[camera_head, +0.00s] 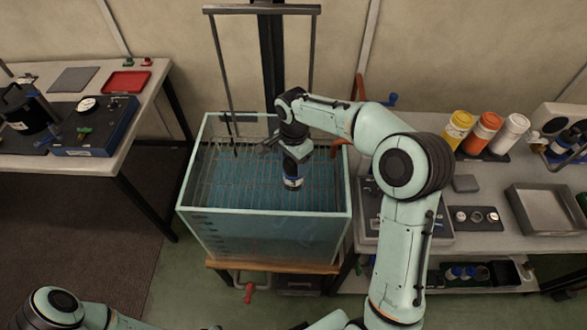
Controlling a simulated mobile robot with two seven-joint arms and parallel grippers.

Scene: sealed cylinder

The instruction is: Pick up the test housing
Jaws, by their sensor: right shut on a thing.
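My left gripper is out of view; only part of my left arm shows at the bottom left.
A frame with a crossbar (225,10) rises behind the tank. The right bench holds yellow, orange and white bottles (485,133), a grey tray (545,211) and small round parts (476,217). The left table carries a blue gauge box (97,127) and a red tray (126,82).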

